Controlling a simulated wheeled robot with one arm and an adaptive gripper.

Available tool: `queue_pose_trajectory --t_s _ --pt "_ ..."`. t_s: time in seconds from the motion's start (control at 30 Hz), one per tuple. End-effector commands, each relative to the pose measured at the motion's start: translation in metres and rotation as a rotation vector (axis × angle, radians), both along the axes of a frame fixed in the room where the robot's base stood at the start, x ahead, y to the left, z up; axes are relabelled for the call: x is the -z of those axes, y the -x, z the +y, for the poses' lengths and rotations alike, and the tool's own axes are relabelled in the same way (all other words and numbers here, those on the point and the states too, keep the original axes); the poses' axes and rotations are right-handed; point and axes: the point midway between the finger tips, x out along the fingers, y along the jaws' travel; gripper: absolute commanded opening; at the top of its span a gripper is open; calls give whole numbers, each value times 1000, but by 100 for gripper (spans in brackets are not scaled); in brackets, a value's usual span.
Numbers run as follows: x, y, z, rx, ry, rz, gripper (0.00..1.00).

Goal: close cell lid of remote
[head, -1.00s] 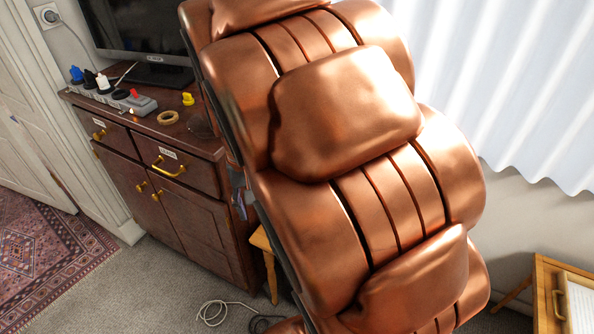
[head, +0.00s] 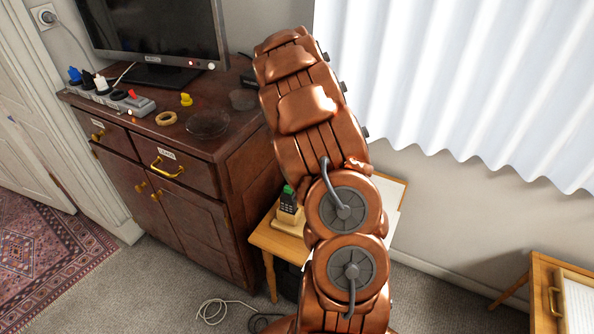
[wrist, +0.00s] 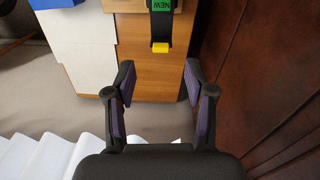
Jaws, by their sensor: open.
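A dark handset with keys and a green top (head: 288,200) stands upright in a wooden holder (head: 287,222) on a small wooden table (head: 270,243), left of my arm in the head view. In the wrist view, a black item with a green "NEW" label (wrist: 161,22) and a yellow end (wrist: 160,47) lies at the top, ahead of my gripper. It may be the same handset; I cannot tell that it is the remote. No cell lid can be made out. My gripper (wrist: 157,80) is open and empty, with its fingers apart short of the black item. In the head view my gripper is hidden.
A dark cabinet (head: 232,190) stands left of the small table and fills the right of the wrist view (wrist: 270,80). It carries a monitor, a power strip (head: 118,98), a tape ring (head: 166,118) and a glass dish (head: 206,123). White curtains (head: 450,80) hang behind.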

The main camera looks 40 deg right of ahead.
Motion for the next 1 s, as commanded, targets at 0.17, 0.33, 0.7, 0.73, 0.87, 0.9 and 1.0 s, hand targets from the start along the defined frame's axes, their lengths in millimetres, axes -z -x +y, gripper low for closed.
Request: queue_pose_trajectory --t_s 0.17,0.33,0.7,0.73,0.87,0.9,1.0 --pt "17 -5 -19 41 -13 -14 54" --pt "24 -7 -22 49 -16 -18 54" --pt "61 -6 -22 48 -16 -16 54" --pt "65 -6 -22 49 -16 -18 54" --pt "84 -7 -22 46 -16 -17 54" --pt "88 -7 -22 47 -16 -16 54" --pt "95 -7 -22 48 -16 -18 54"
